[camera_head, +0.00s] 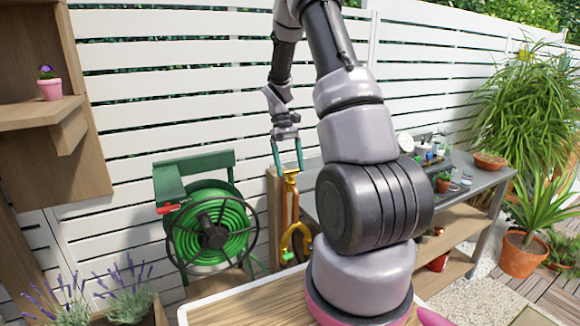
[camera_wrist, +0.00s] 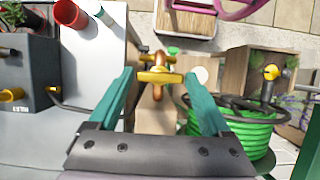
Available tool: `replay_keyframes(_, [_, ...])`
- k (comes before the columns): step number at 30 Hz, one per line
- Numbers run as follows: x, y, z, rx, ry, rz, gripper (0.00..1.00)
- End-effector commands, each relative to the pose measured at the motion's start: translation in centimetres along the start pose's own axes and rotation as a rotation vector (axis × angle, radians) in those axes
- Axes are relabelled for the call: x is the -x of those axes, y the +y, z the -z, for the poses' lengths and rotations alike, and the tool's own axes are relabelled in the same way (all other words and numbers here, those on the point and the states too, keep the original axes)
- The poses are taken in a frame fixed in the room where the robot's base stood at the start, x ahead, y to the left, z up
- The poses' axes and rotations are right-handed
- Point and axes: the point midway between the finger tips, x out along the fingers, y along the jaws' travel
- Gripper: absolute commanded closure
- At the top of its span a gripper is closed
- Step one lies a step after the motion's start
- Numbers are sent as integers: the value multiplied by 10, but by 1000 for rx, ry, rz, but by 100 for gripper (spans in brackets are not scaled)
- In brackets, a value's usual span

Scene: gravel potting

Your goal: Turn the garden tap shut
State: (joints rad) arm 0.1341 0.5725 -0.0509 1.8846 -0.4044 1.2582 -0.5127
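The garden tap (camera_head: 291,178) stands upright beside a wooden post, between the hose reel and the bench. In the wrist view its yellow cross handle (camera_wrist: 160,77) lies crosswise over a copper-coloured body. My gripper (camera_head: 288,167) is open, its two teal fingers pointing down at the tap. In the wrist view my gripper (camera_wrist: 159,76) has one fingertip on each side of the handle, with a narrow gap showing at each end. Whether the fingertips are level with the handle is hard to tell. The tap's spout is not clearly seen.
A green hose reel (camera_head: 210,232) stands left of the tap, close to my gripper. A grey-topped bench (camera_head: 465,180) with pots and small items is to the right. A white slatted fence (camera_head: 130,85) is behind. A wooden shelf (camera_head: 40,113) holds a pink pot at left.

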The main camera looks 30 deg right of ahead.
Motion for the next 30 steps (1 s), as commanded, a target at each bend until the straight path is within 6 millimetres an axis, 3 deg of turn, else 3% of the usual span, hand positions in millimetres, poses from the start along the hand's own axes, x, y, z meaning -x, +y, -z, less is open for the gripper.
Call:
replay_keyframes(11, [6,0,0,1,0,-1,0])
replay_keyframes(24, [87,0,0,0,3,0,0])
replay_keyframes(30, [105,0,0,1,0,0,0])
